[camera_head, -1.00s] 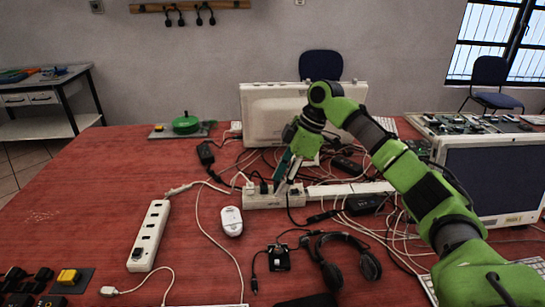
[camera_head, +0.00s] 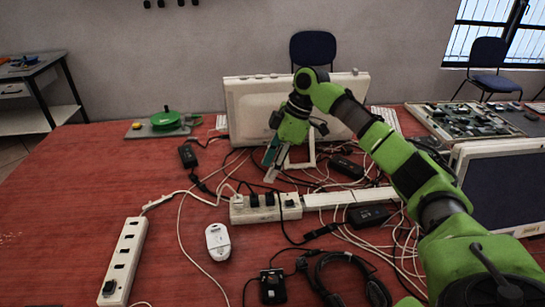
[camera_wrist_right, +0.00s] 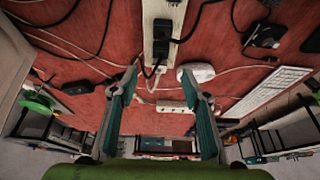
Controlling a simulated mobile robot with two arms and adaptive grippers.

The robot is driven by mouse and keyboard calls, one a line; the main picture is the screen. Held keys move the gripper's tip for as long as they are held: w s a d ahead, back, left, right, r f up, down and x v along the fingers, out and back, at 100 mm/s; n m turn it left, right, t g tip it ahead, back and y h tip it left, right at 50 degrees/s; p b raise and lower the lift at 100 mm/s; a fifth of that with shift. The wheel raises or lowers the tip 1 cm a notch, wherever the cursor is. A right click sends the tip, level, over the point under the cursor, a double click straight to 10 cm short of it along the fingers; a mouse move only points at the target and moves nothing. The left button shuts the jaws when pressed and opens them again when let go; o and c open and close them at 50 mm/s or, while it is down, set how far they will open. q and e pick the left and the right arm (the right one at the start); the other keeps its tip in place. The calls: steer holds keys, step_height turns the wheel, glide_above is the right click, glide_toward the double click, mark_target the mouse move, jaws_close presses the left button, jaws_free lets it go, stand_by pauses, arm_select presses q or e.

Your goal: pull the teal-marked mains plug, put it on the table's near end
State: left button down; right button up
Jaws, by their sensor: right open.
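A short white power strip (camera_head: 265,212) lies in the middle of the red table, with several plugs in its top. A white plug (camera_head: 237,199) sits at its left end, and black plugs (camera_head: 254,200) stand beside it. I cannot make out a teal mark on any plug. My right gripper (camera_head: 271,174), with teal fingers, is open just above and behind the strip and holds nothing. In the right wrist view the strip (camera_wrist_right: 149,14) runs in from the top, with black plugs (camera_wrist_right: 160,48) in it. It lies ahead of the open fingers (camera_wrist_right: 158,84). My left gripper is out of view.
A longer white power strip (camera_head: 125,258) lies at left. A white mouse (camera_head: 217,241), black adapters (camera_head: 367,216) and tangled cables surround the short strip. A white case (camera_head: 245,105) stands behind, a monitor (camera_head: 510,185) at right. The left table area is mostly clear.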

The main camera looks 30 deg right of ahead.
glide_above(255, 196)
steer(key=s+d, duration=0.1)
steer(key=d, duration=0.1)
steer(key=f, duration=0.5)
steer(key=shift+s, duration=0.2)
steer(key=x, duration=0.5)
steer(key=shift+w+a+f+p, duration=0.1)
steer(key=shift+w+f+p, duration=0.05)
steer(key=shift+f+p, duration=0.2)
steer(key=shift+f, duration=0.35)
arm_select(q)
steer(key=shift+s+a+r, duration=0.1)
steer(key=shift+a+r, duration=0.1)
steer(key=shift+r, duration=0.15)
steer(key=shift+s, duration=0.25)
arm_select(e)
jaws_close()
